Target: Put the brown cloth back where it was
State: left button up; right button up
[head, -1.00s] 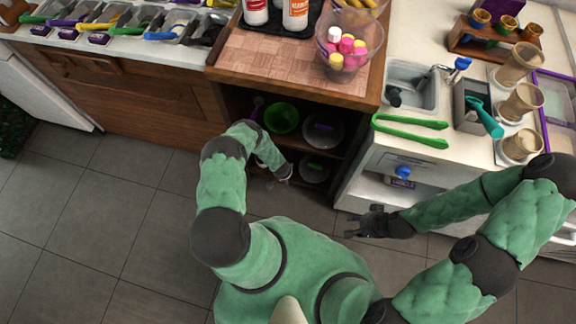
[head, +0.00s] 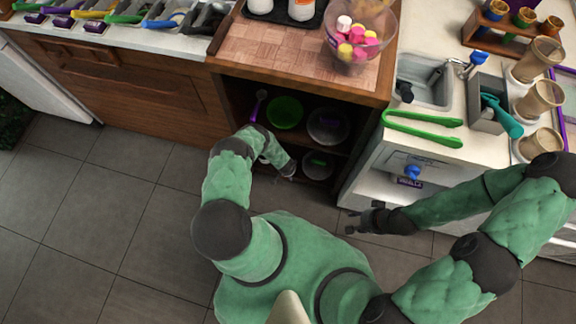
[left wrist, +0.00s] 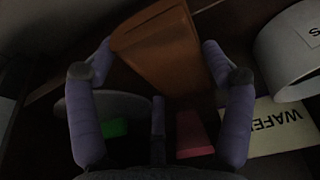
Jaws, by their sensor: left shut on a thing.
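The brown cloth (left wrist: 165,48) shows in the left wrist view as an orange-brown folded piece between the two fingers of my left gripper (left wrist: 160,62), which is shut on it. In the head view my left gripper (head: 286,170) is at the front of the open cabinet, at the lower shelf level. The cloth cannot be made out there. My right gripper (head: 365,218) is empty, with its fingers apart, in front of the white counter unit.
The cabinet holds a green bowl (head: 285,112) and a grey dish (head: 328,126) above, another dish (head: 318,164) below. In the left wrist view, a WAFER-labelled box (left wrist: 268,128) and a white round container (left wrist: 292,52) are close on the right. The floor is clear.

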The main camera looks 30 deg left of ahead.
pick_arm(q)
jog(key=shift+s+d, duration=0.1)
jog(key=shift+f, duration=0.25)
jog(key=o, duration=1.3)
jog(key=shift+o, duration=0.2)
jog(key=p+v, duration=0.2)
jog(key=v, duration=0.1)
jog(key=w+p+v, duration=0.1)
jog(key=v, duration=0.2)
jog(key=p+v, duration=0.2)
jog(key=v, duration=0.1)
jog(key=shift+w+r+p, duration=0.1)
jog(key=shift+r+p, duration=0.25)
jog(key=shift+r, duration=0.25)
jog(key=shift+s+r, duration=0.2)
jog(key=shift+r, duration=0.4)
